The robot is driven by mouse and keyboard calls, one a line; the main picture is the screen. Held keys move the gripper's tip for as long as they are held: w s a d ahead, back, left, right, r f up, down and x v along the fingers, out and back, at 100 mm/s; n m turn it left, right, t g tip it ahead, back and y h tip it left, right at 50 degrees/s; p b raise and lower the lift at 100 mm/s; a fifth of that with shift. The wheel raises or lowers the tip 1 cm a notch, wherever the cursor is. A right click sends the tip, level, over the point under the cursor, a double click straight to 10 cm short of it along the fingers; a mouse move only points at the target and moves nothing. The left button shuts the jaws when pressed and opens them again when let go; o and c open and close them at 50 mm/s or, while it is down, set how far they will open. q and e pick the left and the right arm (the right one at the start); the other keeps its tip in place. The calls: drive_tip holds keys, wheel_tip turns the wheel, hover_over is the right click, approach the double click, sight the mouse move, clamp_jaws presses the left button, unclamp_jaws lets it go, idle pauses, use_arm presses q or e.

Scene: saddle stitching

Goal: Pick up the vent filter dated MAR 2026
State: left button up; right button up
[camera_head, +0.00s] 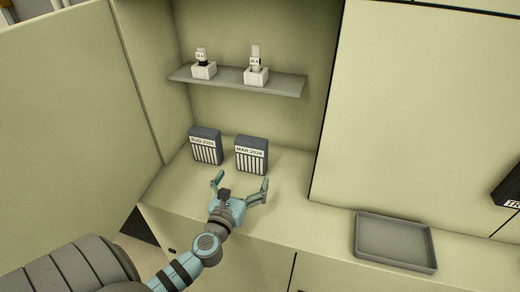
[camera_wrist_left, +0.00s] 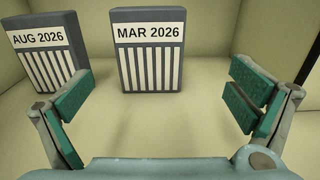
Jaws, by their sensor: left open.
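The vent filter dated MAR 2026 (camera_head: 251,155) is a dark grey block with white slats and a white label. It stands upright on the counter inside the open cabinet, and it shows upper centre in the left wrist view (camera_wrist_left: 149,68). The vent filter dated AUG 2026 (camera_head: 205,146) stands to its left; in the left wrist view (camera_wrist_left: 48,57) it is at the upper left, partly behind a finger. My left gripper (camera_head: 240,186) is open and empty in front of the filters, apart from both. Its fingers (camera_wrist_left: 158,100) frame the MAR 2026 filter. My right gripper is not seen.
A shelf (camera_head: 285,87) above the filters bears two small white holders (camera_head: 204,71) (camera_head: 256,76) with upright items. An empty grey tray (camera_head: 397,243) lies on the counter at the right. The cabinet side wall (camera_head: 150,80) bounds the left.

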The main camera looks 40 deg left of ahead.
sight(249, 157)
use_arm(q)
drive_tip(key=w+a, duration=0.2)
drive_tip(key=w, duration=0.1)
drive_tip(key=w+a, duration=0.1)
drive_tip(key=w, duration=0.1)
drive_tip(key=shift+w+r, duration=0.1)
drive_tip(key=shift+r, duration=0.25)
drive_tip(key=x, duration=0.2)
drive_tip(key=b+x, duration=0.1)
drive_tip(key=x, duration=0.1)
drive_tip(key=f+x, duration=0.1)
drive_tip(key=x, duration=0.1)
drive_tip(key=shift+a+b, duration=0.15)
drive_tip(key=shift+b, duration=0.15)
drive_tip(key=shift+c, duration=0.7)
drive_tip(key=c, duration=1)
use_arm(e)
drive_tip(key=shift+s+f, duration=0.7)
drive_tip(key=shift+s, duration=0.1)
